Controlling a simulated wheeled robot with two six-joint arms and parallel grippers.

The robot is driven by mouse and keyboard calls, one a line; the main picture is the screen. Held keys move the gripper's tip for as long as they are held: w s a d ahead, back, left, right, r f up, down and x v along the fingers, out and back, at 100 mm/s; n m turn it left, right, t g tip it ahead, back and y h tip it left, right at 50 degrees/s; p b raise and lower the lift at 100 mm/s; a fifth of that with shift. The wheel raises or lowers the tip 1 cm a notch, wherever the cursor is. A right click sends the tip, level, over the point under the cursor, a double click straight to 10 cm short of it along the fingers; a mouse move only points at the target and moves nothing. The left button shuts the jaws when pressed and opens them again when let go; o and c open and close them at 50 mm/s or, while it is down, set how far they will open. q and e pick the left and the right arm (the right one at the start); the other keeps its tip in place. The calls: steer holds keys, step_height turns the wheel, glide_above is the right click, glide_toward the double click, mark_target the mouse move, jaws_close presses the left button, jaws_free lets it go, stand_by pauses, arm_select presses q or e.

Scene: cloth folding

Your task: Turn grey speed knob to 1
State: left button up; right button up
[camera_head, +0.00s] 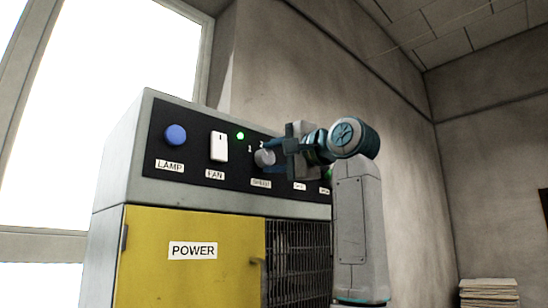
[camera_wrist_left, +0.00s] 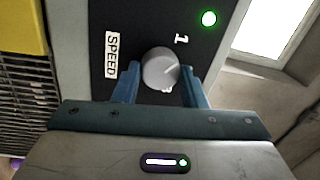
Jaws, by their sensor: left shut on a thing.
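The grey speed knob (camera_head: 264,157) is on the black control panel, above the label SPEED and next to the white marks 1 and 2. In the left wrist view the round knob (camera_wrist_left: 160,68) sits between the two blue fingers of my left gripper (camera_wrist_left: 160,76), which is shut on it. The mark 1 shows above and to the right of the knob there; a finger seems to hide the 2. I cannot tell clearly where the knob points. In the head view my left gripper (camera_head: 275,149) reaches the knob from the right. My right gripper is not in view.
On the panel (camera_head: 190,178) left of the knob are a blue LAMP button (camera_head: 176,135), a white FAN switch (camera_head: 219,147) and a lit green light (camera_head: 240,135). My arm partly covers the panel's right end. A yellow POWER door (camera_head: 150,275) and dark grille (camera_head: 300,262) lie below.

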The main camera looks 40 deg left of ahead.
arm_select(q)
steer(key=shift+n, duration=0.7)
steer(key=o, duration=1)
